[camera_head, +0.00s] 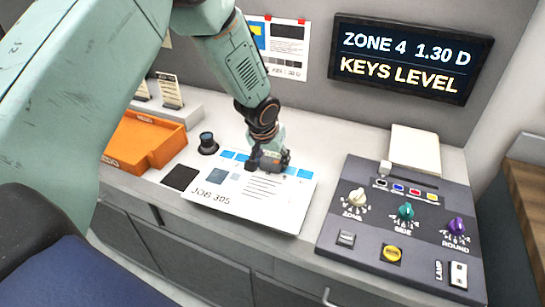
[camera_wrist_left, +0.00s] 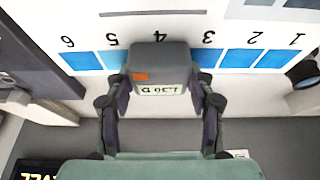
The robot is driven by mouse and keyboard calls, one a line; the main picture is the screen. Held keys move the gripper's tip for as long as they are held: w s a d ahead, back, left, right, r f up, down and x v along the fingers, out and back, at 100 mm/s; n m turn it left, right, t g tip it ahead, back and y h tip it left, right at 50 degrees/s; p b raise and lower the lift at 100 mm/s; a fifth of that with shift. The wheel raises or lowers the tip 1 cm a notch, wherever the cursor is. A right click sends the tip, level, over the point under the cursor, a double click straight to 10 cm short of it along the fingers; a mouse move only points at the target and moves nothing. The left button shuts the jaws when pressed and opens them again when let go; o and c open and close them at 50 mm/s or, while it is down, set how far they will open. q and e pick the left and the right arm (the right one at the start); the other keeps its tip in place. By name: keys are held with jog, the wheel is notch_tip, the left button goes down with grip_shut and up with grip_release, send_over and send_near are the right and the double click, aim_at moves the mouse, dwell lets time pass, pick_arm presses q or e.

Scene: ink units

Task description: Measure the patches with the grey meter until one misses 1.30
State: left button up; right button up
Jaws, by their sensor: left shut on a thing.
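The sheet marked JOB 305 (camera_head: 225,199) lies flat on the counter, with a row of blue patches numbered 1 to 6 along its far edge. My left gripper (camera_head: 268,158) is shut on the grey meter (camera_wrist_left: 160,68), which sits over patch 4 and hides most of it. Patch 5 (camera_wrist_left: 114,60) and patch 3 (camera_wrist_left: 208,58) show on either side. The meter's small display (camera_wrist_left: 160,89) seems to read 1.30 D. The wall screen (camera_head: 410,60) reads ZONE 4 1.30 D and KEYS LEVEL. My right gripper is out of view.
A dark console (camera_head: 400,225) with white, teal and purple knobs and a yellow button (camera_head: 391,254) stands on the right. An orange tray (camera_head: 146,143), a black round holder (camera_head: 208,143) and a black square (camera_head: 180,178) are on the left. A white block (camera_head: 414,148) sits behind the console.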

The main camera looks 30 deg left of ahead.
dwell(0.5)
pick_arm(q)
jog(key=shift+r+p, duration=0.65)
jog(key=shift+r, duration=0.15)
jog(key=shift+r+p, duration=0.6)
jog(key=shift+r, duration=0.2)
jog(key=shift+f, duration=0.15)
jog(key=shift+d, duration=0.1)
dwell(0.3)
